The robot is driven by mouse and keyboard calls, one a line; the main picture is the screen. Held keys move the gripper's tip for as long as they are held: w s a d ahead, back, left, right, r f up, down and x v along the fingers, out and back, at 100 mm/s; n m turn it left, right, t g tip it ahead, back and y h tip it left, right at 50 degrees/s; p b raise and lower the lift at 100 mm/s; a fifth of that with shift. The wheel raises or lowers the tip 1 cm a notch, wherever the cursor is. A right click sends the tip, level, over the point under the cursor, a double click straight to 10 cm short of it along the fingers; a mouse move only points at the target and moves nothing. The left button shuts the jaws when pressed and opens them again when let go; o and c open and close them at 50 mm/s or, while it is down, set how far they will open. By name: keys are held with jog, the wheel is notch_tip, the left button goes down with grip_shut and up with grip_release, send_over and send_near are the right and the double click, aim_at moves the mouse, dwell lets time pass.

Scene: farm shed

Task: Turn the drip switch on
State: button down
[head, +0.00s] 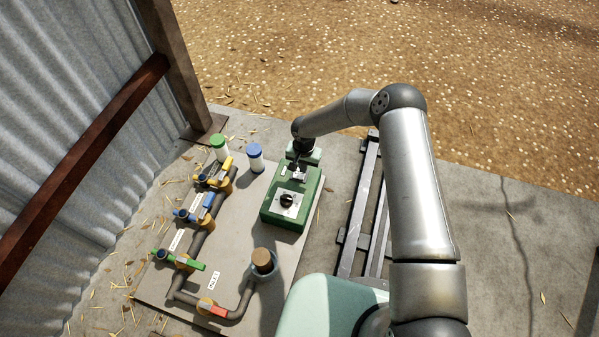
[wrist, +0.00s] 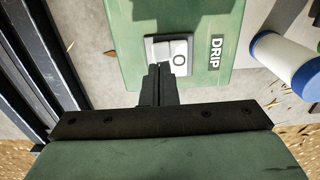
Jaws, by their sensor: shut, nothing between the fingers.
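The drip switch (wrist: 178,48) is a pale rocker in a grey frame on top of a green box (wrist: 130,75), beside a black DRIP label (wrist: 216,52). An "O" mark shows on its near right part. My gripper (wrist: 158,70) is shut and empty, its fingertips over the near left part of the rocker and hiding some of it. I cannot tell whether they touch it. In the head view the green box (head: 273,214) stands on the board, and my gripper (head: 298,164) is at its far end.
A black rotary knob (head: 287,200) sits on the same box, nearer the head camera. A blue-and-white bottle (head: 255,158) and a green-capped one (head: 219,150) stand to the left. Pipes with a yellow (head: 218,176), a blue (head: 204,206) and a green lever (head: 185,262) lie further left.

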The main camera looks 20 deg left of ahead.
jog(key=shift+f+b, duration=0.75)
jog(key=shift+f, duration=0.2)
dwell(0.6)
jog(key=shift+r, duration=0.15)
jog(key=shift+r+p, duration=1.95)
jog(key=shift+r, duration=1.45)
